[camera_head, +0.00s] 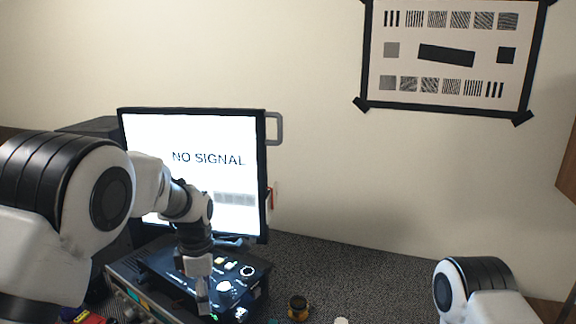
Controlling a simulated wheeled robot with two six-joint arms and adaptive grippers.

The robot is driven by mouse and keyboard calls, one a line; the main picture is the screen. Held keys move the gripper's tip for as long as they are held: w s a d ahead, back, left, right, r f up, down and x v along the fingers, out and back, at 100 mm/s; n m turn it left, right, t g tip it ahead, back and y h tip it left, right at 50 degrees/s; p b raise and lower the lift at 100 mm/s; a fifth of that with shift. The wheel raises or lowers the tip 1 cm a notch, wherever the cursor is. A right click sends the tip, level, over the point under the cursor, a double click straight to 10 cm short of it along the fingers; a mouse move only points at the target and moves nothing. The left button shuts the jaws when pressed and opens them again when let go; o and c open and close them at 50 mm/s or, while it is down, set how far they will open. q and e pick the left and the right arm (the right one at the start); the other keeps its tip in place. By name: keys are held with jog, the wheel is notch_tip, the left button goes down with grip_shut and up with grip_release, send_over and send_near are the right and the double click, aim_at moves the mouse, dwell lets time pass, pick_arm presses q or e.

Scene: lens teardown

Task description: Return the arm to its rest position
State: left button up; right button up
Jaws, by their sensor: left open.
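My left arm comes in from the left and reaches across in front of the monitor. I cannot tell whether the fingertips touch the panel. Only the upper part of my right arm shows at the lower right; its gripper is out of view.
A monitor (218,136) reading "NO SIGNAL" stands behind the panel. A small dark and gold cylinder (298,307) stands right of the panel. A test chart (447,55) hangs on the wall. The dark speckled table (345,270) is clear at centre right.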

pick_arm(q)
jog(key=s+a+f+g+b, duration=0.15)
jog(key=s+f, duration=0.25)
jog(key=f, duration=0.7)
jog(key=s+a+f+m+g+b, duration=0.2)
jog(key=s+a+f+g+b, duration=0.15)
jog(key=s+f, duration=1.55)
jog(key=s+a+f+m, duration=0.1)
jog(key=s+f+m, duration=0.2)
jog(key=s+m, duration=0.35)
jog(key=s+a+f+m, duration=0.1)
jog(key=s+f+m, duration=0.2)
jog(key=s, duration=0.7)
jog(key=w+m+t, duration=0.1)
jog(key=m, duration=0.2)
jog(key=w+m+t, duration=0.3)
jog(key=m+t, duration=0.1)
jog(key=m, duration=0.1)
jog(key=shift+w+a+r+m+b, duration=0.1)
jog(key=shift+w+r+m+b, duration=0.2)
jog(key=shift+w+m, duration=0.1)
